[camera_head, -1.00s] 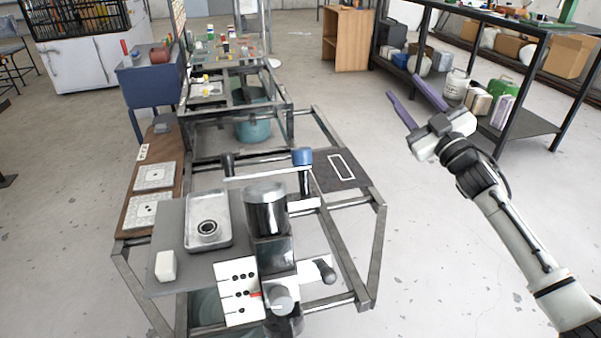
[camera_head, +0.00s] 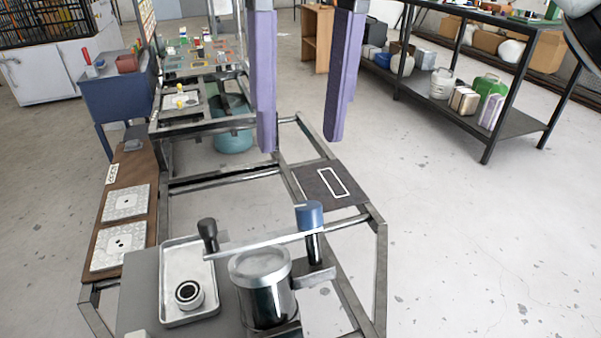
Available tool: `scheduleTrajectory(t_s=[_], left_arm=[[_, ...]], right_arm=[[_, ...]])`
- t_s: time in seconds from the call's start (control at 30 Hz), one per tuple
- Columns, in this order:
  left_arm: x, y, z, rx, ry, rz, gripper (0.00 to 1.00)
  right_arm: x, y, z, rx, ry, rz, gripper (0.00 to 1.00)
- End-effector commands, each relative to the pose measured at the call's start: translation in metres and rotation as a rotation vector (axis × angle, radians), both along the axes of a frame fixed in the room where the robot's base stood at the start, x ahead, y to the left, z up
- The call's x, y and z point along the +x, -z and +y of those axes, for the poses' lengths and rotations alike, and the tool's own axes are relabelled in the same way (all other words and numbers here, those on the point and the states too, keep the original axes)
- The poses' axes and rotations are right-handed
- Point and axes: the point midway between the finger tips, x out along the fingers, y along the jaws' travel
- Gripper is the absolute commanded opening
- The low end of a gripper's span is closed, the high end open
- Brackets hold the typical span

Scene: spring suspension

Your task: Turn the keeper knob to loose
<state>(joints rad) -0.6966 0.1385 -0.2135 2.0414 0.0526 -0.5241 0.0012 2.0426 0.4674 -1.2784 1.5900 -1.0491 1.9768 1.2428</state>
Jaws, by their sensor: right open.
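A blue knob (camera_head: 309,215) stands on a dark post at the right end of a flat metal bar (camera_head: 262,243). A black knob (camera_head: 207,229) stands at the bar's left end. I cannot tell by label which is the keeper knob. The bar runs above a metal cylinder (camera_head: 262,290). My right gripper (camera_head: 300,145) reaches down from the top with two long purple fingers, wide apart and empty. In the picture its tips are above the blue knob, with no visible contact. My left gripper is not in view.
A metal tray (camera_head: 188,253) holding a ring-shaped part (camera_head: 188,293) lies left of the cylinder. A dark pad with a white outline (camera_head: 331,184) sits behind the blue knob, on the metal frame (camera_head: 380,270). A black shelf (camera_head: 520,118) stands at the right back. The floor on the right is clear.

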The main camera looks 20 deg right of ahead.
Motion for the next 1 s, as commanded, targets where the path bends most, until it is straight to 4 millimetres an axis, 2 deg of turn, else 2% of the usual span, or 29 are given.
scheduleTrajectory(t_s=[0.17, 0.4, 0.6, 0.8, 1.0], left_arm=[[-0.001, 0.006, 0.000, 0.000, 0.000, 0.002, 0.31], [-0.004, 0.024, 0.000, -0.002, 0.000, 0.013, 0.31], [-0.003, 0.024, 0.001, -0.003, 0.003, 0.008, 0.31], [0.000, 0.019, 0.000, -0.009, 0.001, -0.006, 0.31], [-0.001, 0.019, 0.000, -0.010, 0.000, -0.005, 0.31]], right_arm=[[0.000, 0.010, -0.010, -0.062, 0.025, -0.021, 0.43], [0.000, 0.055, -0.009, -0.057, 0.020, -0.018, 0.43], [0.000, 0.084, -0.009, -0.057, 0.023, -0.019, 0.43], [0.000, 0.099, -0.008, -0.055, 0.022, -0.021, 0.43], [0.000, 0.101, -0.008, -0.055, 0.022, -0.021, 0.43]])
